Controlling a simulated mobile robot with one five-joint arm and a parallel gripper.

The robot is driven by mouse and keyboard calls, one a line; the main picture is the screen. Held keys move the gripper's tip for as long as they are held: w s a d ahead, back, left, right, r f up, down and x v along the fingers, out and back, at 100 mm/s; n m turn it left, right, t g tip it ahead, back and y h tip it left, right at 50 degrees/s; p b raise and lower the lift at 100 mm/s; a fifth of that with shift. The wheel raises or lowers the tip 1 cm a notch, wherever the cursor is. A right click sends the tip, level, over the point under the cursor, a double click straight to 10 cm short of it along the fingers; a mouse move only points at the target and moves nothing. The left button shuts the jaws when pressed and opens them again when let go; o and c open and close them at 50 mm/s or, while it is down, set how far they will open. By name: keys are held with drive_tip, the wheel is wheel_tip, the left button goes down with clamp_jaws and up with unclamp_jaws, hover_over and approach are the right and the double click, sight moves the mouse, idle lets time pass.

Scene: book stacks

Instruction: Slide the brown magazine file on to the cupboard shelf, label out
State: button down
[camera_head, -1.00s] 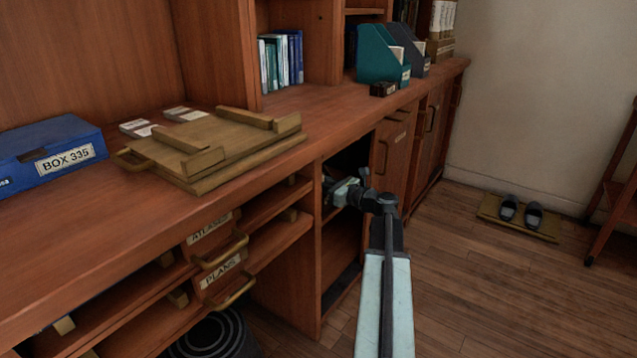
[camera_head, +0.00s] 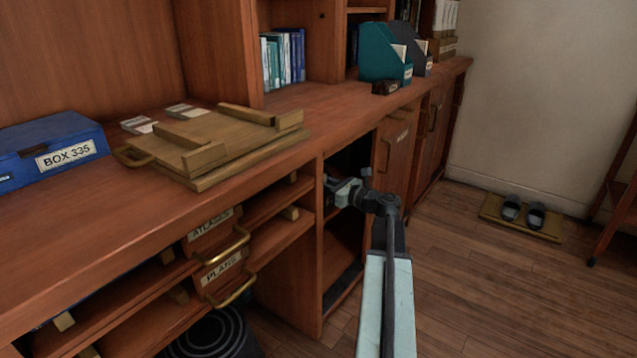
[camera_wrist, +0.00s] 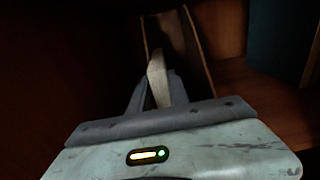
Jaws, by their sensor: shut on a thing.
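My gripper (camera_head: 345,192) reaches into the dark open cupboard (camera_head: 313,250) under the counter. In the wrist view my gripper (camera_wrist: 157,88) is shut on a thin tan edge of the brown magazine file (camera_wrist: 182,40). The file stands ahead of the fingers, with its dark inside and pale rim showing. Its label is not visible, and its lower part is hidden by my gripper and by shadow. In the head view the file is hidden inside the cupboard. A wooden shelf surface (camera_wrist: 270,95) shows at the right in the wrist view.
A dark teal upright thing (camera_wrist: 268,35) stands right of the file. The cupboard's side panel is close to my gripper. A door (camera_head: 392,160) is just right of the opening, and drawers with brass handles (camera_head: 228,250) are left. Teal and grey files (camera_head: 383,55) stand on the counter.

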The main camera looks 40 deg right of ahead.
drive_tip(key=shift+f+b, duration=0.55)
idle(0.5)
drive_tip(key=c, duration=1.2)
unclamp_jaws()
drive_tip(key=shift+o, duration=0.2)
drive_tip(key=v, duration=0.7)
drive_tip(key=shift+s, duration=0.4)
